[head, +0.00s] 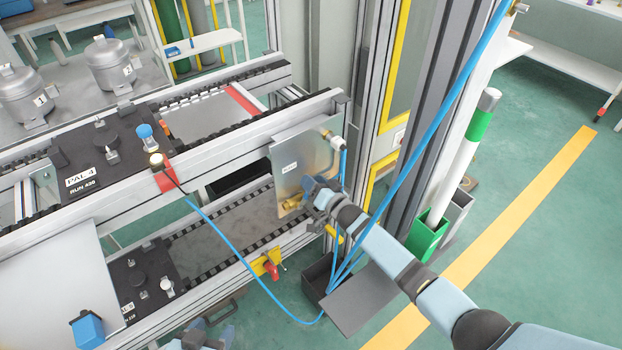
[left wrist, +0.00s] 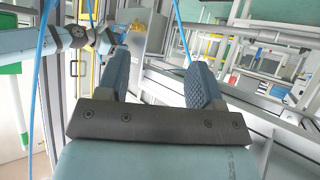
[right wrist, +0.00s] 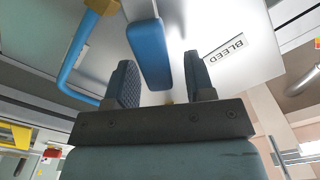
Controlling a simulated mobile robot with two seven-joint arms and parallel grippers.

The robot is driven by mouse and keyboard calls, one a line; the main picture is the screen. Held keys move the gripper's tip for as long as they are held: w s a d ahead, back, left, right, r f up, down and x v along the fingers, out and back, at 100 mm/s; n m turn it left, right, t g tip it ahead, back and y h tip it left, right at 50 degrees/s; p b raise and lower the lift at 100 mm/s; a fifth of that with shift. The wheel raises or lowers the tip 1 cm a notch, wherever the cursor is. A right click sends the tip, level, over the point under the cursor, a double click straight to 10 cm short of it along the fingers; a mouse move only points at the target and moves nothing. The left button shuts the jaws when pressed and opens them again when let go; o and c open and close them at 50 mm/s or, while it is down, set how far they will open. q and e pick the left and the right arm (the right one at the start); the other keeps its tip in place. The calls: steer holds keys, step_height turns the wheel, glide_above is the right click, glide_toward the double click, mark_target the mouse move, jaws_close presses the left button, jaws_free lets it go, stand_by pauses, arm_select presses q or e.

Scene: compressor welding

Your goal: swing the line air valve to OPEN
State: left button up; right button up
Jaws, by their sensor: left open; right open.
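The line air valve is on the metal panel (head: 305,150) at the end of the conveyor. Its blue lever (right wrist: 148,55) shows in the right wrist view between the fingers of my right gripper (right wrist: 158,65), which is open around it. A gap shows on the lever's right; contact on its left is unclear. In the head view my right gripper (head: 318,192) covers most of the lever. A brass fitting (head: 291,205) sits low on the panel. A BLEED label (right wrist: 226,49) is beside the lever. My left gripper (head: 205,333) is open and empty, low at the front; its fingers (left wrist: 157,85) show in the left wrist view.
Blue hoses (head: 340,262) hang beside the panel toward a dark open box (head: 322,280). A red knob on a yellow bracket (head: 270,266) sits on the lower rail. An aluminium post (head: 437,110) stands right of the panel.

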steer(key=p+v, duration=0.1)
steer(key=v, duration=0.5)
